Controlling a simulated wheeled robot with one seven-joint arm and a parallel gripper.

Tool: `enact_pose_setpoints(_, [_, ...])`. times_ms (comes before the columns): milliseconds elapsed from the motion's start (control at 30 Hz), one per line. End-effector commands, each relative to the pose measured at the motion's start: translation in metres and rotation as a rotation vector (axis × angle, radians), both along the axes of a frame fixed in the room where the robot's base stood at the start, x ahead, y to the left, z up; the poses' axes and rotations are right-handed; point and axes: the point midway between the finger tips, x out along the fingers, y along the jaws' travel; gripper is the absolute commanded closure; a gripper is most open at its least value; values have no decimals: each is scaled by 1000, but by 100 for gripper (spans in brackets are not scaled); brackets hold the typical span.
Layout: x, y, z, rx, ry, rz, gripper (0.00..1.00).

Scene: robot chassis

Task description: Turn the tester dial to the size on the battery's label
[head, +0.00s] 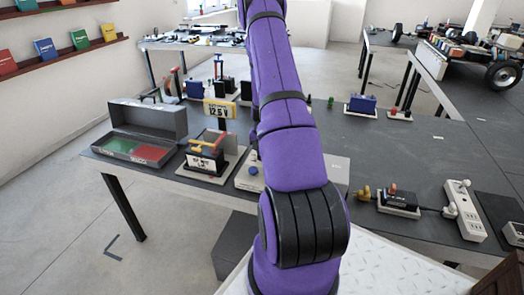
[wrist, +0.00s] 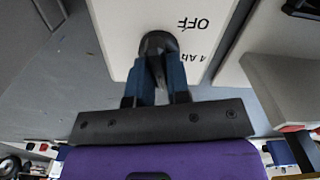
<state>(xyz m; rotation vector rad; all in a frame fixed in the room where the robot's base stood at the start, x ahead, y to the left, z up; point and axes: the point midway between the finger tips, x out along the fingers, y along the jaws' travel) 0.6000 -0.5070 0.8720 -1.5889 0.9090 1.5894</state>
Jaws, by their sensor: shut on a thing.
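In the wrist view my gripper (wrist: 160,72) is shut on the dark round dial knob (wrist: 158,42) of the tester. The tester's pale face (wrist: 115,28) shows the upside-down marks "OFF" and "4 Ah" to the right of the knob; other marks and the knob's pointer are hidden or unclear. In the head view the tester (head: 247,178) is mostly behind my purple arm, and my gripper is hidden. The battery (head: 205,162), with red and yellow parts on top, stands on a pale base left of the tester; its label is too small to read.
A yellow display (head: 219,108) reading about 12.5 V stands behind the battery. An open grey box (head: 150,135) with green and red compartments is at the table's left end. A power strip (head: 464,210) and a small device (head: 398,202) lie to the right of my arm.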

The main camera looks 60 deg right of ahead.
Motion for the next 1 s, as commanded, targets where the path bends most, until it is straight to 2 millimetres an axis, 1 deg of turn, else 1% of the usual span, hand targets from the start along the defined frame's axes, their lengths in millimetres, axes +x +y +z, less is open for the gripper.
enact_pose_setpoints(367, [0,0,0,-1,-2,-5,100])
enact_pose_setpoints(400, [0,0,0,-1,-2,-5,74])
enact_pose_setpoints(467, [0,0,0,0,-1,-5,60])
enact_pose_setpoints(500, [0,0,0,0,-1,-5,57])
enact_pose_setpoints(800, [0,0,3,-1,-1,-3,57])
enact_pose_setpoints(933, [1,0,15,-1,-2,-3,57])
enact_pose_setpoints(1000, [1,-1,27,-3,-3,-3,57])
